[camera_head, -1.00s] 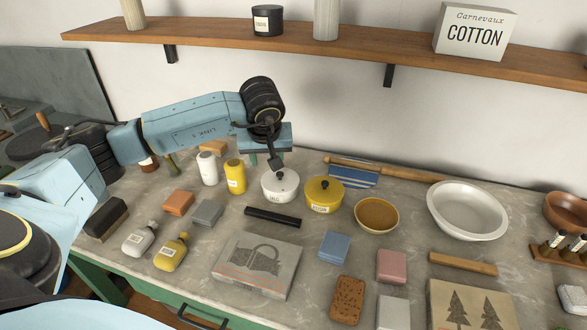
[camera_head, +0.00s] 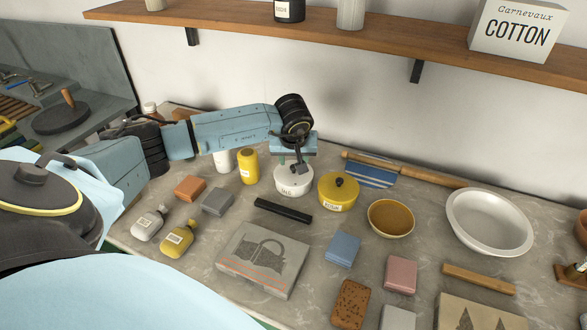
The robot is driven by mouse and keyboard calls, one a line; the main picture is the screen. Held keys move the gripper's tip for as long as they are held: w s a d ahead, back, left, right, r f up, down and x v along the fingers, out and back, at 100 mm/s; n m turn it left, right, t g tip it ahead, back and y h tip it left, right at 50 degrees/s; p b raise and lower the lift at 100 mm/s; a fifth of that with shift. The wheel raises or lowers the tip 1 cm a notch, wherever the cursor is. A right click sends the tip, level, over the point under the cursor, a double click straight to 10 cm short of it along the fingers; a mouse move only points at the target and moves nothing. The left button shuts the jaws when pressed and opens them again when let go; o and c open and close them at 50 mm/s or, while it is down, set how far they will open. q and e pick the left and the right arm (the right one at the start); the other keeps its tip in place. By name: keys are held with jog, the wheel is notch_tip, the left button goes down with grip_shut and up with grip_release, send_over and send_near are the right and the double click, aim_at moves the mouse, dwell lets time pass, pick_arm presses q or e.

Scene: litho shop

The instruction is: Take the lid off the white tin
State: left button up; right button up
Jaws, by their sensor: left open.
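The white tin (camera_head: 294,184) stands upright on the stone worktop, with a dark-lettered label on its front. Its lid (camera_head: 291,173) is on top. My left gripper (camera_head: 300,168) is directly over the tin, pointing down, with its fingertips at the lid's knob. The fingers are small and dark here, and the knob is largely hidden behind them. The left gripper is open. I cannot tell whether the fingers touch the knob. My right gripper is not in view.
A yellow tin (camera_head: 338,193) with a dark knob stands close to the right of the white tin. A yellow bottle (camera_head: 248,167) stands to its left. A black bar (camera_head: 283,210) lies in front. A rolling pin (camera_head: 405,170) lies behind to the right.

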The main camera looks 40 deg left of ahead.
aim_at(294, 168)
pick_arm(q)
jog(key=x, duration=0.3)
jog(key=shift+w+a+f, duration=0.15)
jog(key=shift+f, duration=0.15)
grip_shut()
